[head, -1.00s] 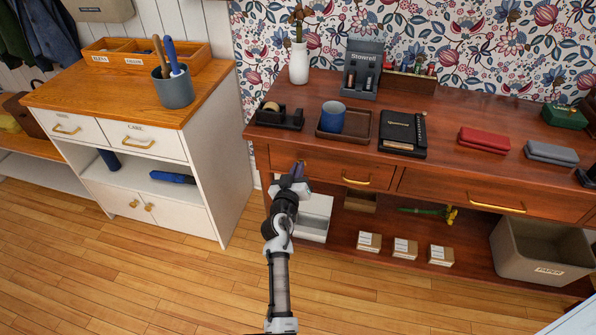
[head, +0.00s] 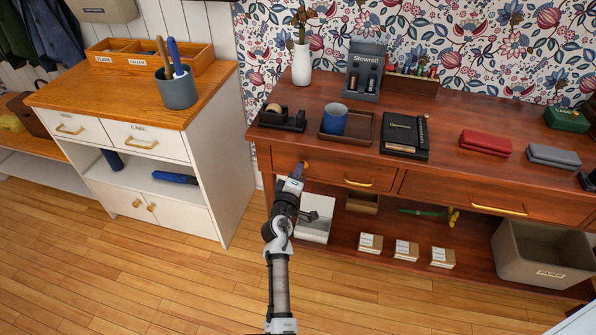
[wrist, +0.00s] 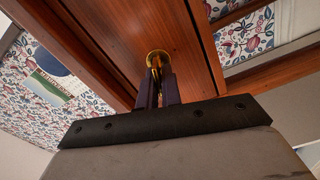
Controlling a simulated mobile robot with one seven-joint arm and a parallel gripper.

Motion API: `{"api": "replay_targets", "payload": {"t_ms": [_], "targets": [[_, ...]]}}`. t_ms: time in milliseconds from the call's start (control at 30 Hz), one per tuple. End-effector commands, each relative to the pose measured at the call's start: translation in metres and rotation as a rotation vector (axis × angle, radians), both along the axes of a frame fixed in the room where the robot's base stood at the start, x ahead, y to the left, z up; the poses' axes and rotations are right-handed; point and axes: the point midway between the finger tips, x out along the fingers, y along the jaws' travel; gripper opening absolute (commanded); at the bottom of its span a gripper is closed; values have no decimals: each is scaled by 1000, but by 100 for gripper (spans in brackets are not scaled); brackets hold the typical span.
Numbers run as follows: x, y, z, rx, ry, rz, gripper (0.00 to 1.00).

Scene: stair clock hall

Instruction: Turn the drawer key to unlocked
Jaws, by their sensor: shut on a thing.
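My gripper (head: 299,172) is at the left part of the wooden desk's drawer front (head: 332,173). In the wrist view, my gripper's two dark fingers (wrist: 158,86) are shut on the small drawer key (wrist: 156,64). The key sits at a round brass lock plate (wrist: 158,56) on the reddish wood. The fingers cover most of the key, so I cannot tell its exact angle. In the head view my gripper hides the key.
A brass drawer handle (head: 358,183) is just right of my gripper. A white cabinet (head: 215,165) stands to the left. The wooden floor in front is clear.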

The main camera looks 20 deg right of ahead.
Motion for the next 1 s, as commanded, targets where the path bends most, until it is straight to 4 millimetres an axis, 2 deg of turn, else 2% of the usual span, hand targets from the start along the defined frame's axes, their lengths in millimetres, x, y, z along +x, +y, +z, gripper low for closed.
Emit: {"api": "replay_targets", "payload": {"t_ms": [367, 933, 1000], "targets": [[0, 1, -1, -143, 96, 1, 0], [0, 0, -2, -167, 112, 1, 0], [0, 0, -2, -167, 112, 1, 14]]}}
